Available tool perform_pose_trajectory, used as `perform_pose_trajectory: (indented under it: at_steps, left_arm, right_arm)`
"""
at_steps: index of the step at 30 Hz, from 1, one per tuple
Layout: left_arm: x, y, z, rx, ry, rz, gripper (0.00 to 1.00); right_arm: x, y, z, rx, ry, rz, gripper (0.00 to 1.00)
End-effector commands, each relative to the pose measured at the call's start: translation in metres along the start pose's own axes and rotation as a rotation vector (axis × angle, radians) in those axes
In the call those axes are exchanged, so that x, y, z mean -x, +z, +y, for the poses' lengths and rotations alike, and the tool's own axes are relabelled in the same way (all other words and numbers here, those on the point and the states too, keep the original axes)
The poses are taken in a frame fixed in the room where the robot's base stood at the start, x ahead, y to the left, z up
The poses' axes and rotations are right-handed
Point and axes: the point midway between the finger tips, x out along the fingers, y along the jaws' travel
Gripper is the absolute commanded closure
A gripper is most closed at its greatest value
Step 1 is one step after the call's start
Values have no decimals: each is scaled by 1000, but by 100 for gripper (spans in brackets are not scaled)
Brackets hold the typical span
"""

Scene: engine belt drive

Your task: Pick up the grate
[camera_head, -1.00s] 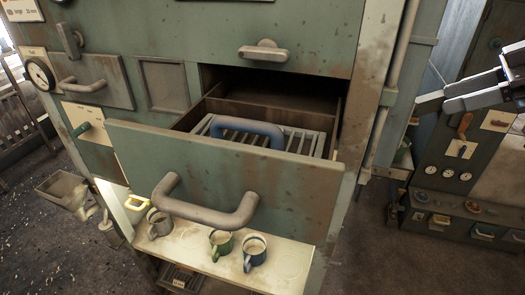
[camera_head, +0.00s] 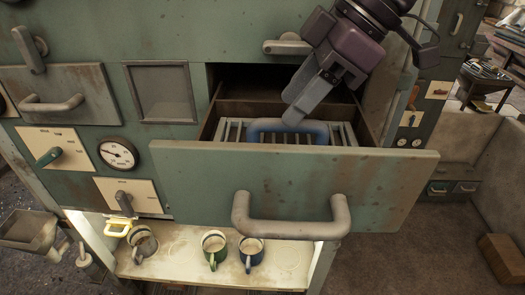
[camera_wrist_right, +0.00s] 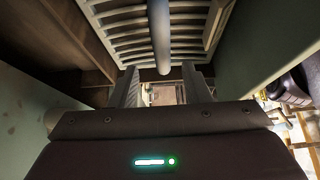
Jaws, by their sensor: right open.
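The grate (camera_head: 232,131) is a pale slatted metal piece lying inside the open drawer (camera_head: 300,185), with a blue handle (camera_head: 262,127) arched over its top. My right gripper (camera_head: 293,120) comes down from the upper right, its fingertips close to the right part of the handle. In the right wrist view the grate (camera_wrist_right: 120,22) fills the top, and its handle (camera_wrist_right: 160,40) runs down toward the gap between my open fingers (camera_wrist_right: 161,88). Nothing is held. Whether the fingers touch the handle I cannot tell. My left gripper is not in view.
The drawer front carries a big grey handle (camera_head: 290,226). Below it a shelf (camera_head: 185,262) holds a green mug (camera_head: 214,247), a blue mug (camera_head: 251,252) and a grey mug (camera_head: 143,243). The cabinet face (camera_head: 190,40) rises behind the drawer.

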Motion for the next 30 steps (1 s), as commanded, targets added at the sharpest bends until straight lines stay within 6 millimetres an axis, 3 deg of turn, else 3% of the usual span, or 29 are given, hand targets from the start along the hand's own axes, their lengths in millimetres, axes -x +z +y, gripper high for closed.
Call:
perform_pose_trajectory:
  at_steps: [9, 16, 24, 30]
  left_arm:
    - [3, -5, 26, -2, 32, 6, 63]
    - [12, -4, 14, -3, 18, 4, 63]
    - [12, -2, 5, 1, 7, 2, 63]
    - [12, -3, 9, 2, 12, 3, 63]
  right_arm:
    - [-33, 2, -4, -1, -3, 2, 57]
    - [-62, 3, -5, -2, 1, 2, 57]
    - [-66, 4, -5, -2, 2, 4, 57]
    - [-66, 4, -5, -2, 2, 4, 83]
